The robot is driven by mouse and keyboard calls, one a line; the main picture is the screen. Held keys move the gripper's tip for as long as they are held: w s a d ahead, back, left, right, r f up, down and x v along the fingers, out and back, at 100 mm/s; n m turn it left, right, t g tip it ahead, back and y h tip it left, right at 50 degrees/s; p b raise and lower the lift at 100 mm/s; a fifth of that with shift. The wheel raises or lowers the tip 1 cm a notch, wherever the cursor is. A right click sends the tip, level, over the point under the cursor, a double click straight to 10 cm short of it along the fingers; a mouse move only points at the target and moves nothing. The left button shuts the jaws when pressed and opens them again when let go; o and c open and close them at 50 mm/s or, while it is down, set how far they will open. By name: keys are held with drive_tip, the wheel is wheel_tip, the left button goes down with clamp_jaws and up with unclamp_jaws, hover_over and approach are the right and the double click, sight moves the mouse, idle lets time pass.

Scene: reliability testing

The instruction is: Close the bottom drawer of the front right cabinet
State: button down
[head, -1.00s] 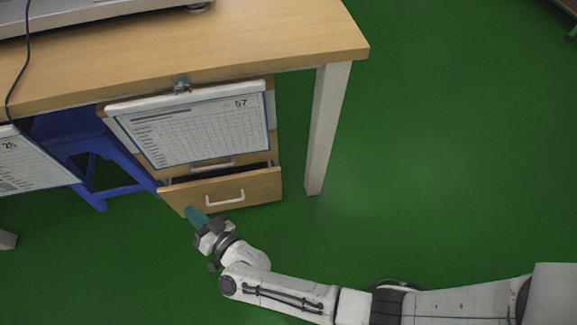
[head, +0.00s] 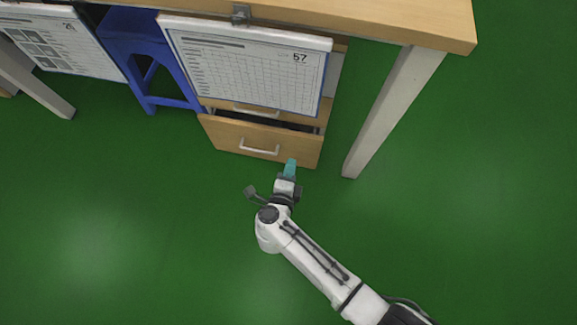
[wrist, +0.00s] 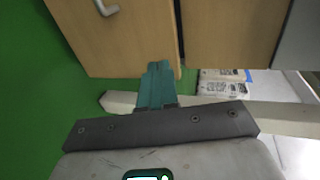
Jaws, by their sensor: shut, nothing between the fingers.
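The bottom drawer (head: 262,141) of the wooden cabinet under the table is pulled out part way, with a dark gap behind its front. Its white handle (head: 260,149) is near the middle of the front. My gripper (head: 290,163) is shut and empty, its teal fingers close to the lower right part of the drawer front. In the wrist view the shut fingers (wrist: 157,78) overlap the edge of the drawer front (wrist: 125,38); I cannot tell whether they touch it.
A clipboard sheet marked 57 (head: 250,65) hangs in front of the upper drawers. A blue stool (head: 150,55) stands left of the cabinet. A white table leg (head: 395,112) stands right of it. Green floor (head: 130,230) is open in front.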

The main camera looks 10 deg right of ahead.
sight(298, 139)
drive_tip(key=b+x, duration=0.1)
drive_tip(key=x, duration=0.2)
drive_tip(key=b+x, duration=0.1)
drive_tip(key=x, duration=0.2)
drive_tip(key=shift+r, duration=0.2)
drive_tip(key=shift+w+d+r, duration=0.1)
drive_tip(key=shift+w+d, duration=0.15)
drive_tip(key=shift+w, duration=0.55)
